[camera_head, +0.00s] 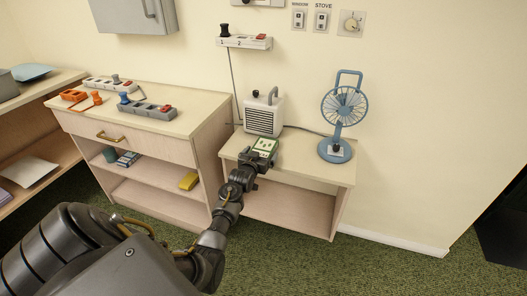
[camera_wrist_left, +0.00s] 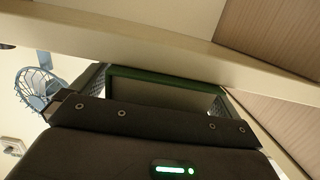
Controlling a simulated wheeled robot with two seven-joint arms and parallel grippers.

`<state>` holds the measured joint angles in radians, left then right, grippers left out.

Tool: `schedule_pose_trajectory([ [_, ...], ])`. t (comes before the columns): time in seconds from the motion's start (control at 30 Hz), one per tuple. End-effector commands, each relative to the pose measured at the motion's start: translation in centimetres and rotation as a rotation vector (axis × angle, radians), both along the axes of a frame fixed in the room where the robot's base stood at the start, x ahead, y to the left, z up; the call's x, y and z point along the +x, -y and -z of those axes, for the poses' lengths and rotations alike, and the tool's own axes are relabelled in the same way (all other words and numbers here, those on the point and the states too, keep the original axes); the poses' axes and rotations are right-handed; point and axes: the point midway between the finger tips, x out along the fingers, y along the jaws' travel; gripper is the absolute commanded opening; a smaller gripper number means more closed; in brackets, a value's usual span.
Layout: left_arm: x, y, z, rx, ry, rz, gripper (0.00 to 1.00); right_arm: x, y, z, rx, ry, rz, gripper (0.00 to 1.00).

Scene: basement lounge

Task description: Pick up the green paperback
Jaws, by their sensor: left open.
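The green paperback (camera_head: 265,145), with a pale panel on its cover, is at the front left edge of the small side table (camera_head: 312,168). My left gripper (camera_head: 257,158) reaches it from the front at the table edge. In the left wrist view the paperback (camera_wrist_left: 180,76) shows as a green edge and a dull face between the two spread fingers of my left gripper (camera_wrist_left: 157,92). The jaws are open. Whether the fingers touch the book cannot be told. My right gripper is in neither view.
A white heater (camera_head: 263,115) stands right behind the book. A blue fan (camera_head: 342,110) stands at the table's right. A taller cabinet (camera_head: 150,125) with power strips on top is close on the left. The table top between book and fan is clear.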

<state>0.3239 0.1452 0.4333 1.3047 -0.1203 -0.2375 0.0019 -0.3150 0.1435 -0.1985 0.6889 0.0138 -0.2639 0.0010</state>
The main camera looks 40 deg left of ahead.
Motion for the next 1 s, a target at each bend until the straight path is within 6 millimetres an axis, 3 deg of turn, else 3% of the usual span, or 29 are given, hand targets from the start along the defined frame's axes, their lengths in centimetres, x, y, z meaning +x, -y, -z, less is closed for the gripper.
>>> schedule_pose_trajectory([
  [0.37,0.97,-0.38,0.23,0.001,-0.001,0.0,0.99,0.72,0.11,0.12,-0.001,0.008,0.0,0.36],
  [0.7,0.95,-0.36,0.25,0.001,-0.001,0.0,0.54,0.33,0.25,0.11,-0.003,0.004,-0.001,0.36],
  [1.0,0.96,-0.37,0.02,0.001,0.001,0.0,0.53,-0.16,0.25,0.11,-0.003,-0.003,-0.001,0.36],
])
